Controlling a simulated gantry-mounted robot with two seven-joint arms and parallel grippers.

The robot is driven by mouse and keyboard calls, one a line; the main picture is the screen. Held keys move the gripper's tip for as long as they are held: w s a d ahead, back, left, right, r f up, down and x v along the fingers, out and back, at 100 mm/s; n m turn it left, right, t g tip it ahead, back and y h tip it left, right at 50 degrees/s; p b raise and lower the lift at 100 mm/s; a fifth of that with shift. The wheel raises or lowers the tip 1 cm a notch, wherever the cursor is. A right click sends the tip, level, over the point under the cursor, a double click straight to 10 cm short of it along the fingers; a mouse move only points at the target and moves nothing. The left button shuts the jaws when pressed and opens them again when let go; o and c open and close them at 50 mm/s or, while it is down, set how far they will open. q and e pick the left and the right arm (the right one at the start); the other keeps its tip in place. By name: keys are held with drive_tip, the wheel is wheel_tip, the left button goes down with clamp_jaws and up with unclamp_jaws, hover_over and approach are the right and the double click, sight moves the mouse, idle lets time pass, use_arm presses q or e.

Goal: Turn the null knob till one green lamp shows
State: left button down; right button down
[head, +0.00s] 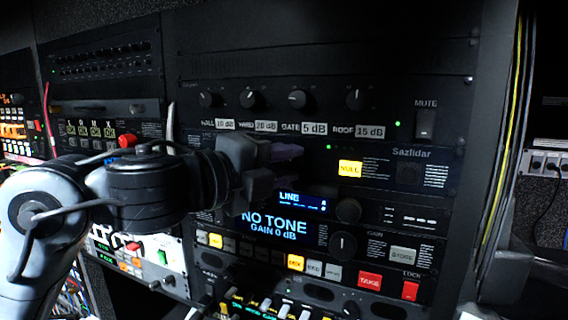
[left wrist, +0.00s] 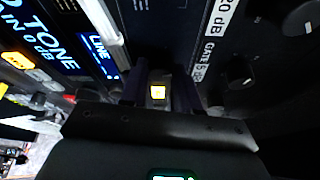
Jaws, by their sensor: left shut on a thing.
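My left gripper (head: 278,166) is at the middle of the black panel, its fingers pointing right, toward the lit yellow NULL label (head: 350,168). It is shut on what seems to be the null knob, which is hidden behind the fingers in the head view. In the left wrist view the gripper (left wrist: 158,92) has a small yellow lit patch between its dark purple fingers; I cannot make out the knob's pointer. My right gripper is not in view.
Above is a row of knobs (head: 298,99) with white labels and a MUTE switch (head: 425,123). Below are a blue NO TONE display (head: 273,226), a large knob (head: 348,210), a GAIN knob (head: 343,245) and a red TAKE button (head: 369,281). Cables (head: 500,130) run down the right side.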

use_arm(q)
drive_tip(key=c, duration=0.8)
unclamp_jaws()
drive_tip(key=shift+s, duration=0.1)
drive_tip(key=b+v, duration=0.5)
drive_tip(key=v, duration=0.5)
drive_tip(key=shift+s+a, duration=0.2)
drive_tip(key=shift+a, duration=0.1)
